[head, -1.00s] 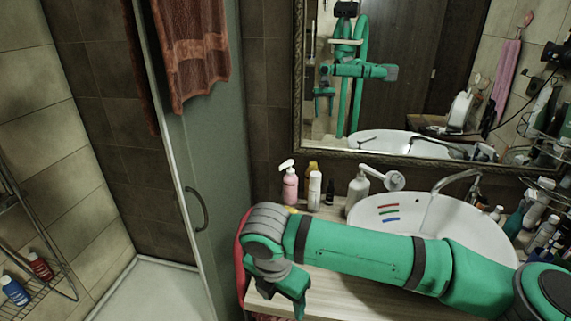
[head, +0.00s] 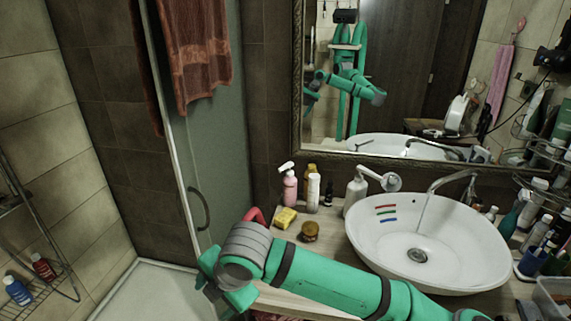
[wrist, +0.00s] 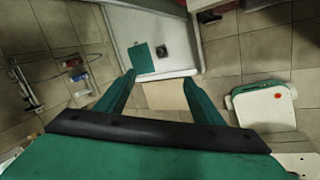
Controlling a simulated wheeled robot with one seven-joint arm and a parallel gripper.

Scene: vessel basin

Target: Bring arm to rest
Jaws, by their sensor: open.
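My arm (head: 320,278) reaches across the front of the counter in the head view, its wrist end bent at the counter's left side. My gripper (wrist: 159,77) is open in the wrist view, with its two green fingers apart and nothing between them. It points down toward the floor and the shower tray (wrist: 125,28). In the head view the fingertips are not clearly seen.
The shower's glass door (head: 205,150) is close on the left. A white-and-green stool (wrist: 264,106) stands on the floor.

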